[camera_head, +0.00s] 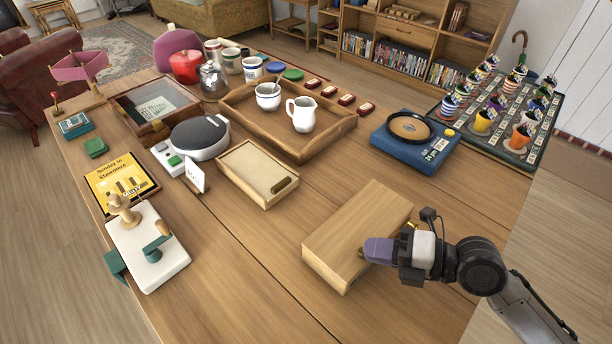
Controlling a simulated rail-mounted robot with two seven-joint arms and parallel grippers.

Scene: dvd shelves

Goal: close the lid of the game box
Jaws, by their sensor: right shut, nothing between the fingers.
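The game box appears to be the plain light-wood box (350,228) on the near middle of the table. Its flat wooden lid lies over the top and looks down or nearly down; I cannot tell whether a small gap is left. My right gripper (372,250) comes in from the right. Its purple fingertips are shut and empty, at the box's near right side, touching or very close to it. The gripper hides part of that side. My left gripper is not in view.
Left of the box lie a shallow wooden case (245,165) and a white board (150,255). Behind are a wooden tray (335,133) with a jug, a blue turntable (400,150) and a board of small pots (480,140). The table in front of the box is clear.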

